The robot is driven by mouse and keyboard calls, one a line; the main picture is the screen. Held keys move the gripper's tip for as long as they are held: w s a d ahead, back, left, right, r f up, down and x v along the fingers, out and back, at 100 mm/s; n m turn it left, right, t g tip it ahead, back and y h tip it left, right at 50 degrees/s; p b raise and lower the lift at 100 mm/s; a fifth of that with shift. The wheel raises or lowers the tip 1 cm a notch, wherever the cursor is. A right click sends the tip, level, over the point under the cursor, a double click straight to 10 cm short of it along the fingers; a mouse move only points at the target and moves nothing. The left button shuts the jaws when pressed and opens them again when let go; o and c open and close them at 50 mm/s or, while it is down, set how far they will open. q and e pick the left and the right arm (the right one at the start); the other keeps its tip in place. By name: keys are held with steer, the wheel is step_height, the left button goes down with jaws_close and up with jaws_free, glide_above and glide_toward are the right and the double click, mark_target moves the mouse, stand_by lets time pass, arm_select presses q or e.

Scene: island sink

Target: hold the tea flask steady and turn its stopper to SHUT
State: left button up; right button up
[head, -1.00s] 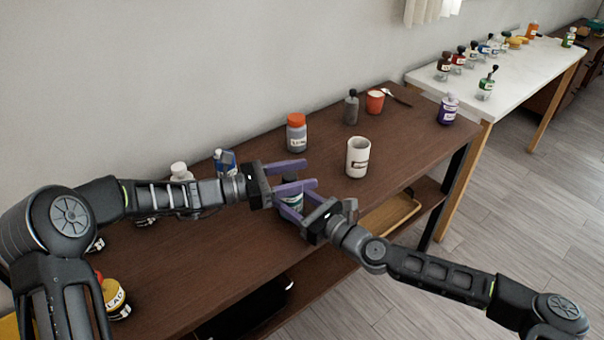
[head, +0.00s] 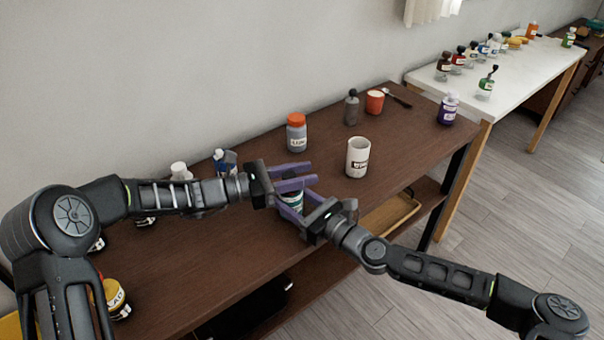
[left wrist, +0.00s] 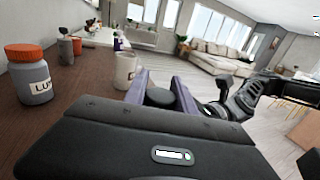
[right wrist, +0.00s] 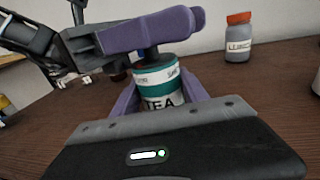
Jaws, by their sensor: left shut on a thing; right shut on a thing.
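The tea flask (right wrist: 160,94) stands upright on the brown table, with a teal and white label reading TEA. In the head view it (head: 295,205) is mostly hidden between my grippers. My right gripper (head: 292,201) is shut on its body, one finger on each side. My left gripper (head: 314,174) is shut on the dark stopper (left wrist: 160,97) at its top, which shows between the fingers in the left wrist view. Small marks on the flask's white upper band (right wrist: 155,74) are too small to read surely, and the stopper's pointer cannot be made out.
An orange-lidded jar (head: 297,133) and a white mug (head: 357,158) stand behind and to the right of the flask. A blue-and-white bottle (head: 226,162) is close by my left forearm. The table between is bare.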

arm_select(q)
steer(key=shift+w+n+t, duration=0.15)
steer(key=shift+n+t, duration=0.15)
steer(key=shift+t, duration=0.1)
jaws_close()
steer(key=shift+w+a+r+n+t+y, duration=0.1)
steer(key=shift+w+n+t+y, duration=0.05)
steer(key=shift+n+t+y, duration=0.7)
steer(key=shift+w+a+n+t+y, duration=0.1)
steer(key=shift+n+t+y, duration=0.4)
steer(key=shift+t, duration=0.65)
steer(key=shift+w+a+r+n+t+y, duration=0.15)
steer(key=shift+n+t+y, duration=0.4)
steer(key=shift+n+t, duration=0.4)
steer(key=shift+w+f+n+t+y, duration=0.15)
steer(key=shift+n+t+y, duration=0.2)
steer(key=shift+t, duration=0.2)
steer(key=o, duration=1.1)
jaws_free()
steer(key=shift+o, duration=0.2)
steer(key=shift+f, duration=0.1)
steer(key=shift+a, duration=0.1)
